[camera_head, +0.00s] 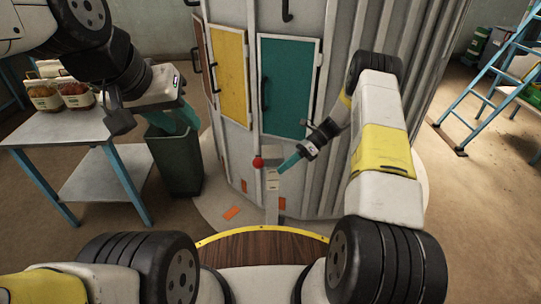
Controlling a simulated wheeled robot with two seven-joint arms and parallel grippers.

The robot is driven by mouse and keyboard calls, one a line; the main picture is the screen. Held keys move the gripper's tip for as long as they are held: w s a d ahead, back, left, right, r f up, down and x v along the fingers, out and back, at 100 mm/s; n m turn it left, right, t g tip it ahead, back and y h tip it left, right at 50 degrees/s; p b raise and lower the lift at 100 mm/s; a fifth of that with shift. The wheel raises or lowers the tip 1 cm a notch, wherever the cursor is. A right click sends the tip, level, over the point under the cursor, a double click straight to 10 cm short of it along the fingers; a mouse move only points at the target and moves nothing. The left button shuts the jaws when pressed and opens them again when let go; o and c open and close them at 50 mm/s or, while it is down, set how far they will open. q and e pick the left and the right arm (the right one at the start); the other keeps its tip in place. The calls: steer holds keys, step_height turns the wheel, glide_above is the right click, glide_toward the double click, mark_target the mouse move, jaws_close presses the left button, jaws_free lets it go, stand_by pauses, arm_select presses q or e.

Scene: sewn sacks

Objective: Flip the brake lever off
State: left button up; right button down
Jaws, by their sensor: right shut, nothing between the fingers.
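The brake lever shows as a red ball knob (258,162) at the left side of a small grey box on a post (272,182), in front of the ribbed grey silo. My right gripper (283,168) is shut and empty. Its teal fingertips point down and left, close to the right side of the box; I cannot tell whether they touch it. The knob is on the other side of the box from the fingers. My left gripper (188,115) hangs at the left above a dark green bin, far from the lever. Its fingers are partly hidden, so their opening is unclear.
A yellow door (229,75) and a teal door (288,87) are on the silo behind the lever. A table (70,127) with baskets stands left, beside the dark green bin (176,165). A blue ladder (488,75) stands at right. Orange pieces lie on the silo's base.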

steer(key=shift+w+v, duration=0.2)
steer(key=shift+v, duration=1.95)
steer(key=shift+f, duration=0.1)
steer(key=s+r+n+t+h, duration=0.1)
steer(key=s+r+n+h, duration=0.2)
steer(key=r, duration=0.6)
steer(key=s+r+n+t+h, duration=0.1)
steer(key=s+r+n+t, duration=0.2)
steer(key=r, duration=0.6)
steer(key=s+r+n+h, duration=0.25)
steer(key=r+n, duration=0.25)
steer(key=r, duration=0.3)
steer(key=s+d+r+n+t+h, duration=0.1)
steer(key=s+r+n+t, duration=0.2)
steer(key=s, duration=0.6)
steer(key=s+d+r+n+t+h, duration=0.1)
steer(key=s+r+n+t, duration=0.2)
steer(key=s+r+n, duration=0.3)
steer(key=s+n, duration=0.1)
steer(key=s, duration=0.3)
steer(key=shift+s+n+t, duration=0.2)
steer(key=shift+n+t, duration=0.1)
steer(key=shift+n, duration=0.1)
